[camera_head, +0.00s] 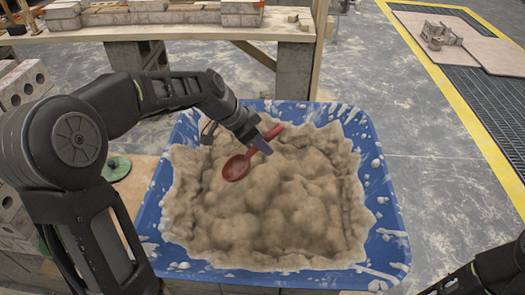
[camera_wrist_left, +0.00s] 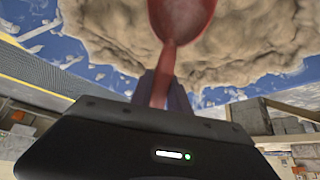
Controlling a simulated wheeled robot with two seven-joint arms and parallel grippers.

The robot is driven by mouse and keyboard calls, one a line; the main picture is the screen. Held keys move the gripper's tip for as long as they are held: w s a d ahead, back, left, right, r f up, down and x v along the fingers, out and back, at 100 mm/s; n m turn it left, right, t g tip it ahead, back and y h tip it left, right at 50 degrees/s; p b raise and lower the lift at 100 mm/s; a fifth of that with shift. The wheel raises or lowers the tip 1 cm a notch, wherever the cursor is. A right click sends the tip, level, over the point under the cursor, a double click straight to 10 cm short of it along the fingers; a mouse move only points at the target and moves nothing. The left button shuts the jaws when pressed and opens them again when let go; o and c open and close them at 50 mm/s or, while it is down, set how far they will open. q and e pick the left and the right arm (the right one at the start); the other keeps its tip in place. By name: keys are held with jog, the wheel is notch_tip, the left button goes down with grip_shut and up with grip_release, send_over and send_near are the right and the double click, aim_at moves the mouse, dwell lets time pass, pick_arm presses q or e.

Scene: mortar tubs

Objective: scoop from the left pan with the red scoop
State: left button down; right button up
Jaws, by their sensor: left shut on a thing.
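A blue pan (camera_head: 386,215) heaped with lumpy tan mortar (camera_head: 285,200) fills the middle of the head view. No second pan shows. My left gripper (camera_head: 265,143) is shut on the handle of the red scoop (camera_head: 236,168), over the upper left part of the mortar. The scoop's bowl points down and left in the head view. I cannot tell whether it touches the mortar. In the left wrist view the red scoop (camera_wrist_left: 182,18) extends from between the fingers of the gripper (camera_wrist_left: 162,88), with mortar beyond it. At the lower right of the head view only part of my right arm shows, not clearly its fingertips.
A wooden bench (camera_head: 170,32) with grey blocks stands behind the pan. Hollow bricks (camera_head: 25,84) are stacked at the left. A green round object (camera_head: 116,168) lies left of the pan. Concrete floor (camera_head: 410,130) on the right is clear, up to a yellow line.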

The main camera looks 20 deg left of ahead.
aim_at(229, 177)
pick_arm(q)
jog(key=shift+f, duration=0.1)
